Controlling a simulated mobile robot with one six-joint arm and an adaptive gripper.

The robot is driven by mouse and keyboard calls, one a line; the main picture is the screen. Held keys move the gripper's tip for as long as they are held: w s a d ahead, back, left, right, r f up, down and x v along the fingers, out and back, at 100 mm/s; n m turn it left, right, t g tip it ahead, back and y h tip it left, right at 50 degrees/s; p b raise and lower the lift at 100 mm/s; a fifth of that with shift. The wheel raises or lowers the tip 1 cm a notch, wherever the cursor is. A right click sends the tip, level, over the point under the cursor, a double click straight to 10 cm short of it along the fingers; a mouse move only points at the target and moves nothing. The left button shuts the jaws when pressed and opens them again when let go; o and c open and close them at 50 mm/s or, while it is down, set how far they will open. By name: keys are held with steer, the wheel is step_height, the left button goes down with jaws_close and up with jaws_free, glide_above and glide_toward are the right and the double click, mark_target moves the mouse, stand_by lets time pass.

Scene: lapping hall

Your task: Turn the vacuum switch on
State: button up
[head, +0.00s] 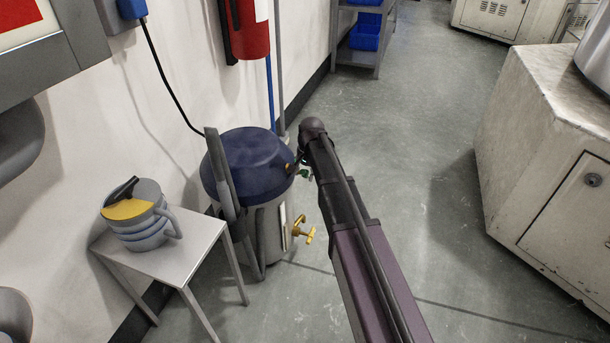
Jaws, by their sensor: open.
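A grey canister with a dark blue domed lid (250,165) stands on the floor against the wall, left of my arm; a grey hose (228,190) runs down its front. I cannot tell for sure whether it is the vacuum. No switch can be clearly made out on it. Small brass and green parts show at its right side, partly hidden by my arm. A brass tap (302,230) sticks out lower down. My arm reaches up through the middle of the picture; I cannot make out my gripper, which seems hidden behind the arm or out of frame.
A small metal table (185,250) left of the canister holds a grey jug-like stack (140,225) with a yellow and black top. A red extinguisher (247,30) hangs on the wall. A worn white cabinet (510,170) stands right. The floor between is clear.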

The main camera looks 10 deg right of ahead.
jaws_close()
steer(key=shift+g, duration=0.5)
jaws_free()
steer(key=shift+s+t, duration=0.15)
steer(key=shift+t, duration=0.25)
stand_by(0.3)
